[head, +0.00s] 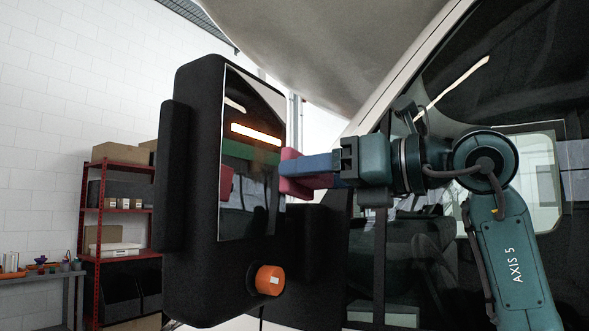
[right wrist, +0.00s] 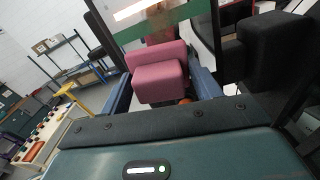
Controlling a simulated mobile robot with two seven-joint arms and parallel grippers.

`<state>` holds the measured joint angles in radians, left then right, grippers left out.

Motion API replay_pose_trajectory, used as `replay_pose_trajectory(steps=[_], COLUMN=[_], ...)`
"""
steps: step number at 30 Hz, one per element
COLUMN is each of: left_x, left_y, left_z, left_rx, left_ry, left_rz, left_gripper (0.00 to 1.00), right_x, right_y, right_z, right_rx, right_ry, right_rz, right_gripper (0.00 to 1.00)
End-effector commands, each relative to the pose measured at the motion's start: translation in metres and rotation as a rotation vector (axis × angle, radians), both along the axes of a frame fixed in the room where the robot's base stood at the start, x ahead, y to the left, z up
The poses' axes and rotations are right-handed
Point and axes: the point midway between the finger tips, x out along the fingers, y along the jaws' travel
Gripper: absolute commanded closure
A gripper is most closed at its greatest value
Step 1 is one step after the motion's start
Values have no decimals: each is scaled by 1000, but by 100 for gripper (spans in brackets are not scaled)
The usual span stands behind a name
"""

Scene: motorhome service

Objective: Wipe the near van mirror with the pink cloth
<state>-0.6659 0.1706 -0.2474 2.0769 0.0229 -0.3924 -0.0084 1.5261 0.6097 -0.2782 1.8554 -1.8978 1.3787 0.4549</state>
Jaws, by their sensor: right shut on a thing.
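The near van mirror has a tall black housing (head: 195,130) with a reflective glass face (head: 250,200), in the middle of the head view. My right gripper (head: 305,172) comes in from the right and is shut on the pink cloth (head: 291,187). The cloth is at the right edge of the glass and seems to touch it or be very close; I cannot tell which. In the right wrist view the pink cloth (right wrist: 158,80) sits between the two blue fingers, with the glass just beyond. My left gripper is not in view.
An orange knob (head: 270,280) sits low on the mirror housing. The van's side window (head: 400,240) is behind my right arm. A red shelf (head: 100,215) with boxes and a grey table (head: 40,280) with small items stand at the back left.

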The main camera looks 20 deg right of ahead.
Motion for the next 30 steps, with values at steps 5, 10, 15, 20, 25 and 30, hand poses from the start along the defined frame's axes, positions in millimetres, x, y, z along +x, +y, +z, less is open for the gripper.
replay_pose_trajectory(steps=[5, 10, 15, 20, 25, 30], left_x=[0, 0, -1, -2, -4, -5], left_y=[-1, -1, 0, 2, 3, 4], left_z=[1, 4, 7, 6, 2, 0], left_rx=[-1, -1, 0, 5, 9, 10], left_ry=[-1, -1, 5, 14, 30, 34], left_rz=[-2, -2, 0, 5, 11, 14], left_gripper=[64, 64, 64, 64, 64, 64], right_x=[-15, -7, 7, 19, 27, 29], right_y=[-3, 4, 17, 27, 33, 35], right_z=[20, 22, 21, 22, 21, 20], right_rx=[20, 22, 20, 20, 20, 20], right_ry=[-22, -21, -18, -19, -20, -20], right_rz=[-5, -3, -3, -2, -3, -3], right_gripper=[55, 55, 55, 55, 55, 55])
